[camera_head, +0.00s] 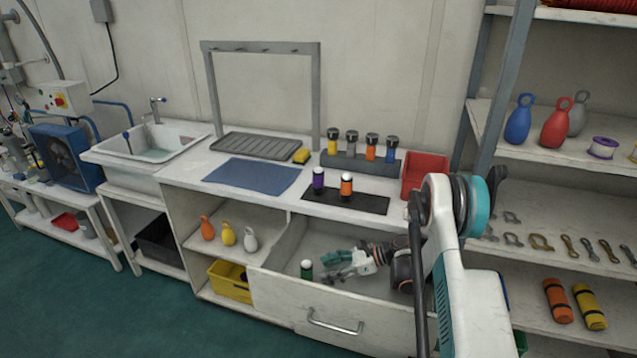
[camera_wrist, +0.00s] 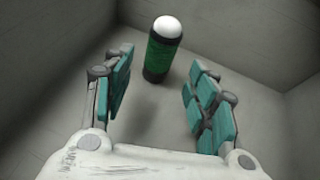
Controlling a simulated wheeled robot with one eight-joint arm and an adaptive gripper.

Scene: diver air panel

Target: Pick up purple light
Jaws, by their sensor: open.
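A purple light (camera_head: 318,181) with a white top stands upright on the black mat on the counter. An orange light (camera_head: 346,186) stands on the same mat to its right. My gripper (camera_head: 341,265) is inside the open drawer (camera_head: 290,315), below the counter and below the purple light. In the wrist view my gripper (camera_wrist: 157,100) is open, its teal-padded fingers apart. A green light (camera_wrist: 162,55) with a white top stands upright ahead of the fingertips, apart from them. It also shows in the head view (camera_head: 306,269), left of the gripper. The purple light is not in the wrist view.
The drawer walls (camera_wrist: 240,30) surround my gripper. On the counter are a rack of lights (camera_head: 360,165), a red bin (camera_head: 425,173), a blue mat (camera_head: 253,176) and a yellow sponge (camera_head: 301,155). A shelf unit stands at the right.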

